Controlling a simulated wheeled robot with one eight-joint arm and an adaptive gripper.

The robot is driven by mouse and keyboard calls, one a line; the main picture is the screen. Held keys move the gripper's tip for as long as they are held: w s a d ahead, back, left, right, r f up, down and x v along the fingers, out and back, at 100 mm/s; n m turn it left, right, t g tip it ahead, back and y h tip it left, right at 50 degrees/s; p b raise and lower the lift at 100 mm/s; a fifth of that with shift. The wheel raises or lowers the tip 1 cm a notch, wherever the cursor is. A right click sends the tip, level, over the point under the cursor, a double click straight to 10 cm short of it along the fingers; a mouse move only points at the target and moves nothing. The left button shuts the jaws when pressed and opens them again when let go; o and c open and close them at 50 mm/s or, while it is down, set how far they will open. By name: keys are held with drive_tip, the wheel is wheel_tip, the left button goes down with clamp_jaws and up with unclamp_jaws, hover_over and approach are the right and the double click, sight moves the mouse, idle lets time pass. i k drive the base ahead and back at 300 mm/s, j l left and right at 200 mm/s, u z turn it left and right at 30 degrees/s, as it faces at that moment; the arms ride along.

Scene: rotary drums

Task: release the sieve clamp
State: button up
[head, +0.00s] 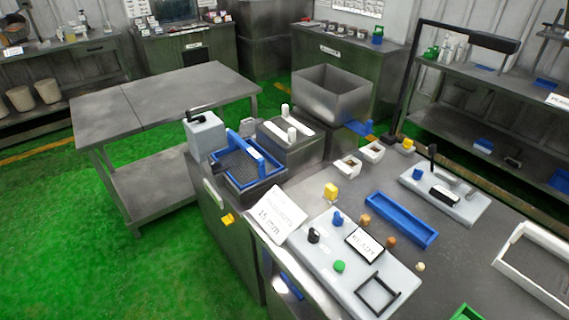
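The sieve (240,168) is a blue rectangular frame with a dark mesh, on a steel cabinet left of centre. A light grey box (205,133) with a black handle (195,116) on top stands at the sieve's far left. I cannot tell for certain which of these parts is the clamp or whether it is closed. My gripper is not in view.
A steel unit with white knobs (289,131) and a steel hopper (331,93) stand right of the sieve. A grey control panel (345,262), a "15 mm" sign (276,214) and a blue tray (401,220) are nearer. A steel table (165,95) stands left; the green floor (80,240) is clear.

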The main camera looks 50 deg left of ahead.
sight(216, 167)
drive_tip(key=u, duration=1.55)
